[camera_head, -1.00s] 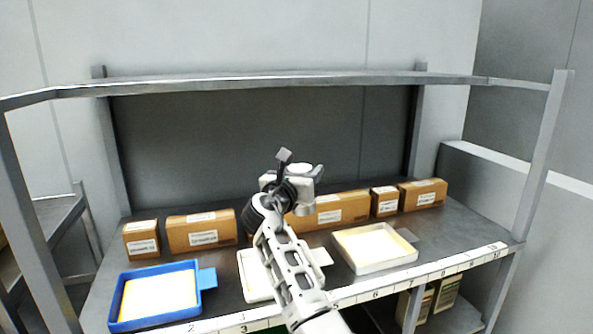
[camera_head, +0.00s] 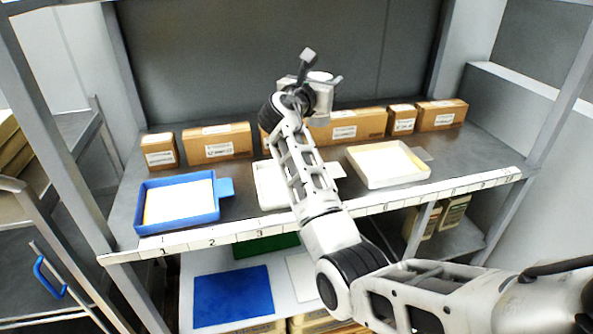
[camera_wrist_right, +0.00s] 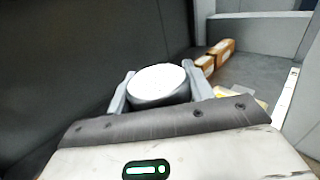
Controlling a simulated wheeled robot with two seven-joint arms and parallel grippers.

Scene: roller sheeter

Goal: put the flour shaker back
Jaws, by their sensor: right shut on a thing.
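The flour shaker is a round container with a white top (camera_wrist_right: 158,82). In the right wrist view it sits between the two fingers of my right gripper (camera_wrist_right: 160,90), which is shut on it. In the head view my right gripper (camera_head: 318,90) holds the shaker (camera_head: 320,76) in front of the dark back panel, above the row of cardboard boxes. Its lower part is hidden by the gripper and wrist. My left gripper is not in view.
Cardboard boxes (camera_head: 217,143) line the back of the shelf. A blue tray (camera_head: 217,212), a white tray (camera_head: 265,185) partly behind my arm, and another white tray (camera_head: 420,177) stand in front. A numbered strip (camera_head: 225,238) marks the shelf edge. Blue sheet (camera_head: 233,296) lies below.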

